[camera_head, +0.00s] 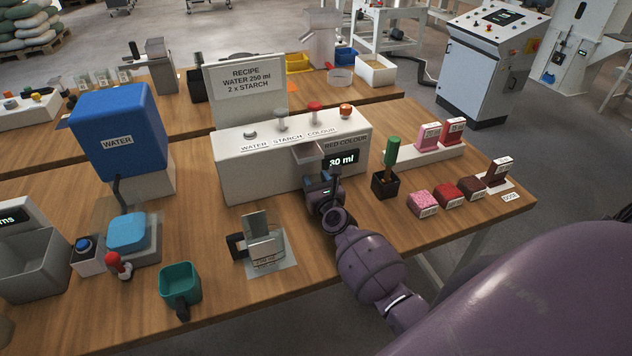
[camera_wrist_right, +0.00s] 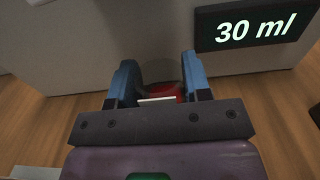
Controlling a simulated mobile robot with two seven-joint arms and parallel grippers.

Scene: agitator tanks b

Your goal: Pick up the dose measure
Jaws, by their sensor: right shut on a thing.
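My right gripper (camera_head: 321,188) is at the front of the white dispenser (camera_head: 245,165), below its spout and beside the lit 30 ml display (camera_head: 343,161). In the right wrist view its blue fingers (camera_wrist_right: 158,75) are shut on a small cup, which I take for the dose measure (camera_wrist_right: 165,92). Red shows inside it and a pale edge lies towards the palm. The fingers and palm hide most of it. In the head view I cannot make the cup out behind my gripper. My left gripper is not in view.
The blue water tank (camera_head: 119,130) is at left. A green-handled tool (camera_head: 391,153) in a dark box and several pink and brown packs (camera_head: 447,195) are at right.

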